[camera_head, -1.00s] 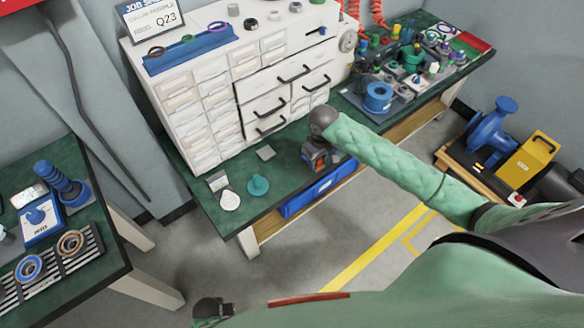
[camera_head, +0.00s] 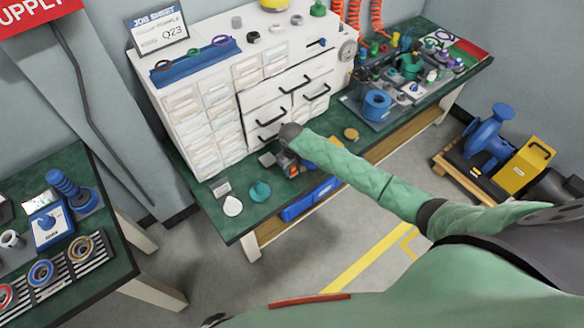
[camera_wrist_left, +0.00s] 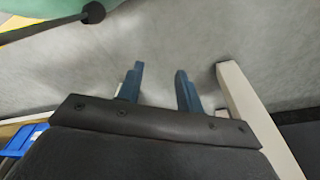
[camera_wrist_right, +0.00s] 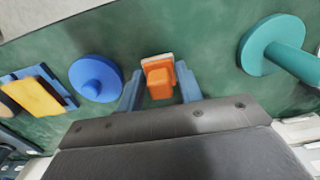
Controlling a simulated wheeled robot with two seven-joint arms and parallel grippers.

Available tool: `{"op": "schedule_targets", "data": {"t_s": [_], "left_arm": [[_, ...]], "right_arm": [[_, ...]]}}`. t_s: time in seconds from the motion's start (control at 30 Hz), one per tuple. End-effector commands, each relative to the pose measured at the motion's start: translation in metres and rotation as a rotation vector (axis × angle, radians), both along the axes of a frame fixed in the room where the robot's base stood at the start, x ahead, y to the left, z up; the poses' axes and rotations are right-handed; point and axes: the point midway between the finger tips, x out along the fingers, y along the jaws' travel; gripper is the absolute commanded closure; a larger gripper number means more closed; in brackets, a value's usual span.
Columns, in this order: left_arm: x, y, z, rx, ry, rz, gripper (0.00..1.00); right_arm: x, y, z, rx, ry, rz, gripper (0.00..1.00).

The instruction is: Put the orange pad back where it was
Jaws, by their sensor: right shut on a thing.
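The orange pad (camera_wrist_right: 159,82), a small block with a pale edge, sits between the fingertips of my right gripper (camera_wrist_right: 160,92), which is shut on it. In the head view my right gripper (camera_head: 288,160) is over the green bench in front of the drawer cabinet, with a bit of orange showing under it. It is just right of a small grey square (camera_head: 266,160). Whether the pad touches the bench I cannot tell. My left gripper (camera_wrist_left: 158,88) is open and empty above the grey floor, away from the bench.
In the right wrist view a blue knobbed disc (camera_wrist_right: 97,78) and a yellow block (camera_wrist_right: 36,94) are left of the pad. The white cabinet (camera_head: 215,115) stands behind.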

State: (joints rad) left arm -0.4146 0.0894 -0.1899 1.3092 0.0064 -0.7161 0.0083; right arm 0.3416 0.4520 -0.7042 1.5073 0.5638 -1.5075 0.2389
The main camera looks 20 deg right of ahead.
Motion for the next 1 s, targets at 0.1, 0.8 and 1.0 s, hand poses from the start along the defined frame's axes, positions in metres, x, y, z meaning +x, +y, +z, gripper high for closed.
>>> {"op": "schedule_targets", "data": {"t_s": [0.1, 0.8, 1.0], "left_arm": [[-0.002, 0.003, -0.006, 0.002, -0.006, -0.001, 0.64], [-0.002, 0.004, -0.009, 0.004, -0.009, -0.001, 0.64], [-0.002, 0.004, -0.009, 0.004, -0.008, -0.001, 0.64]], "right_arm": [[0.0, 0.0, -0.008, 0.0, 0.001, -0.001, 0.83], [0.0, 0.0, -0.013, 0.0, -0.001, 0.0, 0.43], [0.0, -0.001, -0.01, 0.0, -0.001, 0.0, 0.43]]}}
